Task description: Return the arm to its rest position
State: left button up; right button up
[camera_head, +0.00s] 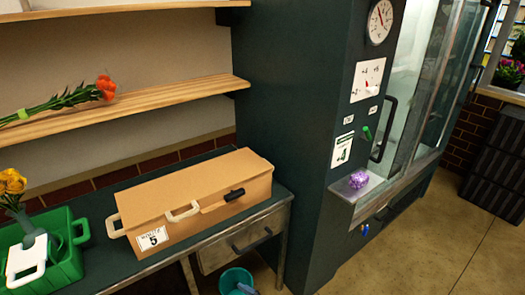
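Neither of my grippers shows in the camera_head view, and no arm is visible. Whether they are open or shut, and what they may hold, cannot be seen. A closed cardboard box (195,195) with white handles, a black handle and a label marked 5 sits on the dark workbench (95,254).
A green crate (68,268) holding yellow flowers (12,183) stands at the left. An orange flower (105,87) lies on a wooden shelf (160,103). A dark cabinet (290,110) has a purple item (358,180) on its ledge. A teal bucket (235,279) stands below.

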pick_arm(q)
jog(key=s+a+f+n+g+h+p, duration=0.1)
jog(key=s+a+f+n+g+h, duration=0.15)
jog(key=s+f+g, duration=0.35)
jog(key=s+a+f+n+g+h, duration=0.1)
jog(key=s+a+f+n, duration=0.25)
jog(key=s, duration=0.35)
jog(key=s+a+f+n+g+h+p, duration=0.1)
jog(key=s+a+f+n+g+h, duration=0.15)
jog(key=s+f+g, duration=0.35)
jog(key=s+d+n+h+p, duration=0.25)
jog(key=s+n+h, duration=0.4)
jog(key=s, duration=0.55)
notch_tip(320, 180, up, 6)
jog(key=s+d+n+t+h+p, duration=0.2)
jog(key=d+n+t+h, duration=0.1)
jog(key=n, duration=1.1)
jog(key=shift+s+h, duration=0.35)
